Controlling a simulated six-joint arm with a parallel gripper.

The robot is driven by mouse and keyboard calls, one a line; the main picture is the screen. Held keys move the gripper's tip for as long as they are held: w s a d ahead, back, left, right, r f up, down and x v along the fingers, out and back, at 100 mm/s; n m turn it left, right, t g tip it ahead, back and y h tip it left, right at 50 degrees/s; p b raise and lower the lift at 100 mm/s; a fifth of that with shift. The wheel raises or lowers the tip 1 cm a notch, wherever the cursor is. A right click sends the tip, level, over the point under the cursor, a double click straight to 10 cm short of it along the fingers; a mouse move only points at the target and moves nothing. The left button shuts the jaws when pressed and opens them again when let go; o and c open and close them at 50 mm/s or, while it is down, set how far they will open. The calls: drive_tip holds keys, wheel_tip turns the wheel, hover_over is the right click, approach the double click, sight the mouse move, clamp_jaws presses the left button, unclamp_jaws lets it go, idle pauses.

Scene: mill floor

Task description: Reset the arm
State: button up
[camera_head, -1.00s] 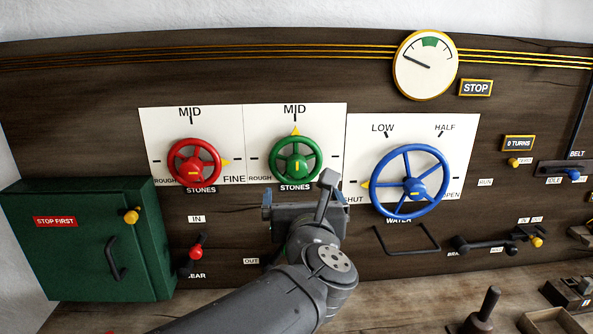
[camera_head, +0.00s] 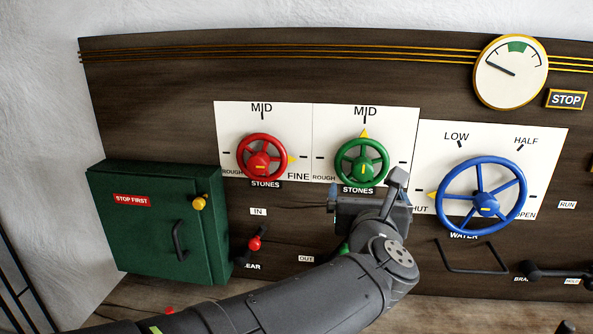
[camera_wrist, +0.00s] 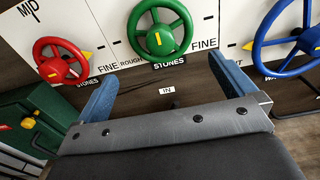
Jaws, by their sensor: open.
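My gripper (camera_head: 368,203) is open and empty, in front of the dark wooden panel (camera_head: 290,225) just below the green handwheel (camera_head: 378,171). In the wrist view its two blue fingers stand wide apart with nothing between them, and the green handwheel (camera_wrist: 136,36) shows beyond the gap (camera_wrist: 165,75). My arm reaches in from the bottom of the head view. The gripper covers part of the panel under the green wheel.
The red handwheel (camera_head: 241,158) has its yellow pointer toward FINE, the green one at MID. The blue handwheel (camera_head: 507,190) points to SHUT. A green cabinet (camera_head: 150,235), a red-knobbed lever (camera_head: 255,243), a wire handle (camera_head: 470,271) and a gauge (camera_head: 511,88) surround them.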

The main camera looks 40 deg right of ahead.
drive_tip(key=shift+s, duration=0.1)
idle(0.4)
drive_tip(key=v, duration=0.9)
drive_tip(key=shift+s+a, duration=0.25)
drive_tip(key=shift+a, duration=0.05)
drive_tip(key=shift+w+d, duration=0.1)
drive_tip(key=shift+x, duration=2.75)
